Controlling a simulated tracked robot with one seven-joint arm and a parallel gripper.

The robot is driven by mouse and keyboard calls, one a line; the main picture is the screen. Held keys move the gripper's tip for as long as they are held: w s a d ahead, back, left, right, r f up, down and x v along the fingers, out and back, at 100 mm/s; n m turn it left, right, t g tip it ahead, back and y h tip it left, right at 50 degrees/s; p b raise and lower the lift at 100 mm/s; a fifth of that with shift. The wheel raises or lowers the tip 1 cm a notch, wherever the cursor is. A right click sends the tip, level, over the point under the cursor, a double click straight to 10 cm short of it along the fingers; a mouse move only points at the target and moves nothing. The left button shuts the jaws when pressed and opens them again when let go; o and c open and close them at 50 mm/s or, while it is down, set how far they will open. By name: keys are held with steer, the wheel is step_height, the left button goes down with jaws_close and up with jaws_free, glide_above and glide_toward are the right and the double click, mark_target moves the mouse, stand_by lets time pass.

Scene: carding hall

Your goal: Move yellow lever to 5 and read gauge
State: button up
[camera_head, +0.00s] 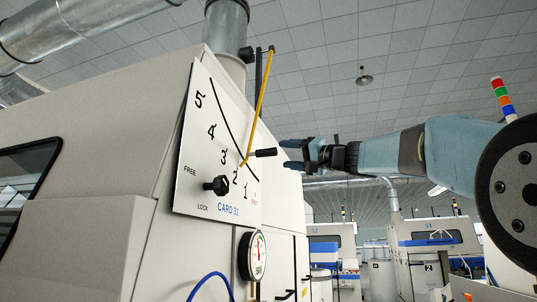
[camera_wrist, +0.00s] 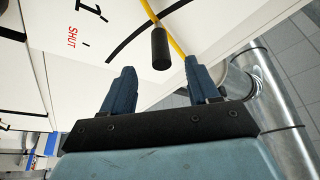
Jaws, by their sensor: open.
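The yellow lever (camera_head: 258,102) hangs in front of a white scale plate (camera_head: 205,150) marked 1 to 5, its lower end close to 2. A black handle (camera_head: 265,153) sticks out from that end. My gripper (camera_head: 286,154) is open and empty, just right of the handle with a small gap. In the wrist view the handle (camera_wrist: 160,48) lies between and just beyond the fingertips (camera_wrist: 160,68); the lever (camera_wrist: 177,45) passes behind it. The round gauge (camera_head: 259,253) is below the plate, seen at a slant; its reading is too small to tell.
A black knob (camera_head: 216,185) sits on the plate by the words FREE and LOCK; I cannot tell its setting. A metal duct (camera_head: 226,28) rises behind the plate. A blue hose (camera_head: 211,278) curves below. More machines (camera_head: 435,250) stand at the back right.

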mark_target(267, 153)
steer(key=x, duration=0.8)
steer(key=shift+w+a, duration=0.2)
jaws_close()
stand_by(0.4)
